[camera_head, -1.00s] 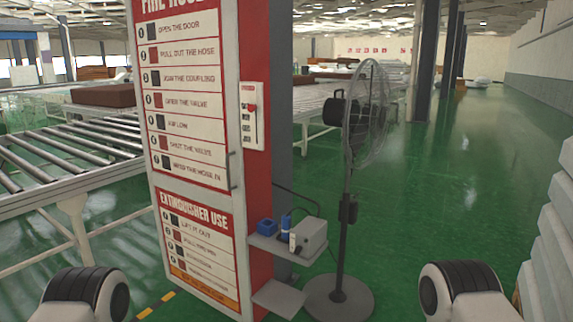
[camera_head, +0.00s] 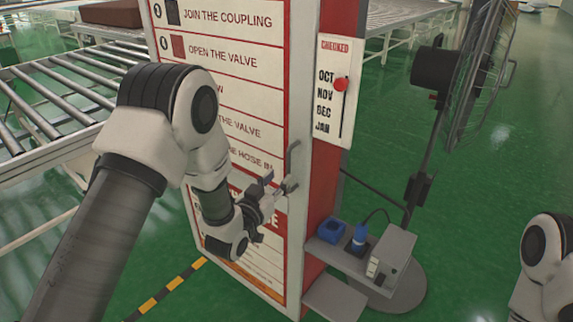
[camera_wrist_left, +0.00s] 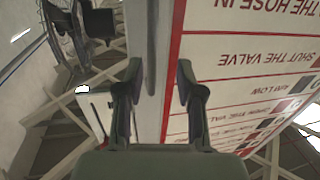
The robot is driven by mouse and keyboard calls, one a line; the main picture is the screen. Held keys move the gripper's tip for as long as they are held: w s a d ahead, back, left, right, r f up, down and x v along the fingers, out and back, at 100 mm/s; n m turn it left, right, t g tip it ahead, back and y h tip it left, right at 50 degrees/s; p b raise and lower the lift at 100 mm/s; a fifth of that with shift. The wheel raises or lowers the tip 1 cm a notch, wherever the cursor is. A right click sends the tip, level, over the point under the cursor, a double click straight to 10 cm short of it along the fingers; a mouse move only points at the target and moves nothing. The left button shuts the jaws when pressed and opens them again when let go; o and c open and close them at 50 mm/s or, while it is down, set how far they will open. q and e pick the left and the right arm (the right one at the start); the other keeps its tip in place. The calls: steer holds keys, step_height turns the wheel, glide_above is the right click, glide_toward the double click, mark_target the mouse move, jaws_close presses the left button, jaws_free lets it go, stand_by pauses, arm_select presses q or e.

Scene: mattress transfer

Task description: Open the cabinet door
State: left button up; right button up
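The cabinet door (camera_head: 240,110) is a white panel with red borders and printed instructions, and it looks shut. Its grey vertical handle (camera_head: 293,165) is on the right edge of the door. My left gripper (camera_head: 279,186) is in front of the door, at the lower part of the handle. In the left wrist view, my left gripper (camera_wrist_left: 158,80) has its two fingers apart, with a grey bar that looks like the handle (camera_wrist_left: 150,50) between them. I cannot tell whether either finger touches it. My right gripper is out of view.
A shelf (camera_head: 335,255) with a blue box and a grey device juts from the cabinet's red side. A standing fan (camera_head: 480,75) is behind it at the right. A roller conveyor (camera_head: 60,90) is at the left. Green floor (camera_head: 470,230) is open at the right.

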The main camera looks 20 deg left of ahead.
mark_target(288, 169)
arm_select(q)
steer(key=w, duration=0.1)
steer(key=w+d+r+p, duration=0.1)
steer(key=w+d, duration=0.1)
steer(key=w, duration=0.1)
steer(key=shift+d+r, duration=0.1)
steer(key=shift+r, duration=0.1)
steer(key=shift+w+a+f, duration=0.45)
steer(key=shift+w, duration=0.05)
steer(key=shift+c, duration=0.3)
steer(key=shift+d, duration=0.1)
steer(key=c, duration=0.6)
steer(key=shift+s+d+r, duration=0.1)
steer(key=shift+r, duration=0.05)
jaws_close()
